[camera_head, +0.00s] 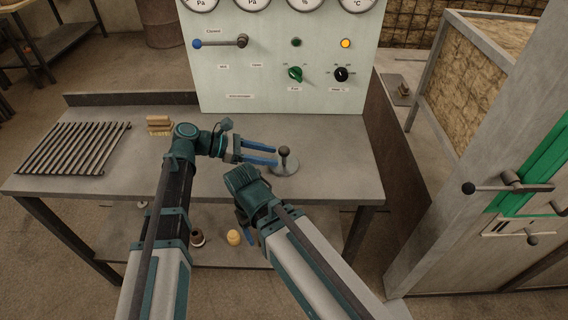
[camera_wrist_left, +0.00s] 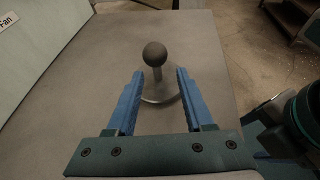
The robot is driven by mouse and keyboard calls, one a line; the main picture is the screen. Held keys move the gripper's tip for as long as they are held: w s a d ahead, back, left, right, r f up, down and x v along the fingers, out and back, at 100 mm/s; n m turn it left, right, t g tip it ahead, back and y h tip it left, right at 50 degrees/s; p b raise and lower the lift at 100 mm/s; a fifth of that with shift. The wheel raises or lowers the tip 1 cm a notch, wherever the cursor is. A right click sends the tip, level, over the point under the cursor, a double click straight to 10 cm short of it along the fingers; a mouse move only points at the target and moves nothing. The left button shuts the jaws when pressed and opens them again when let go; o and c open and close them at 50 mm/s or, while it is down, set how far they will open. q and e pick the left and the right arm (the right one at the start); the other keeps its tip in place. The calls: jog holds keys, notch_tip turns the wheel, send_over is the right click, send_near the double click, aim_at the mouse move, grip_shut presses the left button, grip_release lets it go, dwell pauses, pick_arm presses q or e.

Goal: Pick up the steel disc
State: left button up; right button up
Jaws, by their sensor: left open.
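The steel disc (camera_head: 286,169) lies flat on the grey table, right of its middle, with a dark ball knob on a short stem standing up from its centre. My left gripper (camera_head: 275,154) is open and empty, level with the table, its blue fingers pointing right toward the knob.
A slatted metal rack (camera_head: 72,148) lies on the table's left, with a wooden brush (camera_head: 159,124) beside it. A control panel (camera_head: 285,85) stands behind the table. A dark spool (camera_head: 197,238) and a yellowish object (camera_head: 234,237) sit on the lower shelf.

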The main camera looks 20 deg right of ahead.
aim_at(284, 157)
pick_arm(q)
jog(key=shift+w+b+x, duration=0.15)
jog(key=shift+b+x, duration=0.4)
jog(key=shift+x, duration=0.8)
jog(key=shift+w+b+x, duration=0.15)
jog(key=shift+b+x, duration=0.35)
jog(key=shift+x, duration=0.8)
grip_shut()
